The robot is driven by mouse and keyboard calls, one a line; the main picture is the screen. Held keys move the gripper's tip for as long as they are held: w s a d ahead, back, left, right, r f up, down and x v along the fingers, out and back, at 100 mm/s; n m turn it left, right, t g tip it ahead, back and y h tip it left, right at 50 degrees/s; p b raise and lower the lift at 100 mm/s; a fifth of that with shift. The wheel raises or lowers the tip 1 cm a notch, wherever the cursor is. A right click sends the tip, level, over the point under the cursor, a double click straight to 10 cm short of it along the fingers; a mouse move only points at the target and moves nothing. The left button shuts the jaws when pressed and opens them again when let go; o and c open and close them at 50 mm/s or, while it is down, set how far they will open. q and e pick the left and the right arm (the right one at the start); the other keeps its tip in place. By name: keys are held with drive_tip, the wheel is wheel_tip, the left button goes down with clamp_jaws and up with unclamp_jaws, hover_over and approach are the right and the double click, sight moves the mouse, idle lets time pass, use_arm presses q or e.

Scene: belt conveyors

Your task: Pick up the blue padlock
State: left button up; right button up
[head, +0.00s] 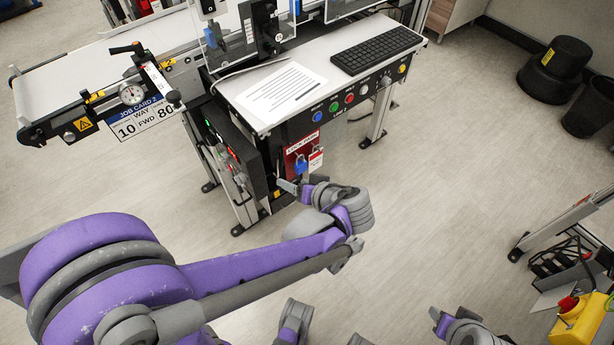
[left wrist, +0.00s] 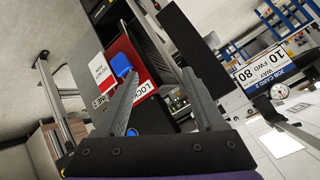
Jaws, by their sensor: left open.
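The blue padlock (head: 301,166) hangs at the red lock board (head: 296,147) on the front of the conveyor's control desk. In the left wrist view the blue padlock (left wrist: 121,65) shows beside the left finger, against the red board (left wrist: 138,80). My left gripper (head: 293,187) is open and empty, just below and in front of the padlock in the head view. In the left wrist view its two fingers (left wrist: 163,75) stand apart, with the padlock to the left of the gap. A grey and purple part of mine at the lower edge seems to be my right gripper (head: 442,320); its jaws are unclear.
A white tag (head: 316,159) hangs right of the padlock. A second blue item (left wrist: 132,132) shows low behind the left finger. The desk (head: 300,100) with buttons overhangs the board. A black box and stand leg (head: 235,175) are close on the left; open floor lies right.

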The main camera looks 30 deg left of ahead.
use_arm(q)
drive_tip(key=w+d+f+n+t+y+b, duration=0.1)
drive_tip(key=w+d+f+n+y+b, duration=0.15)
drive_tip(key=w+f+b, duration=0.2)
drive_tip(key=n+t+y+b, duration=0.2)
drive_tip(key=n+y+b, duration=0.1)
drive_tip(key=n+y, duration=0.15)
approach(300, 163)
wheel_tip(300, 163, up, 2)
drive_tip(key=w+a, duration=0.1)
drive_tip(key=a, duration=0.1)
drive_tip(key=shift+x, duration=2.7)
drive_tip(key=shift+f, duration=0.2)
clamp_jaws()
use_arm(e)
wheel_tip(300, 163, down, 11)
drive_tip(key=shift+w+f, duration=0.15)
drive_tip(key=shift+w, duration=0.15)
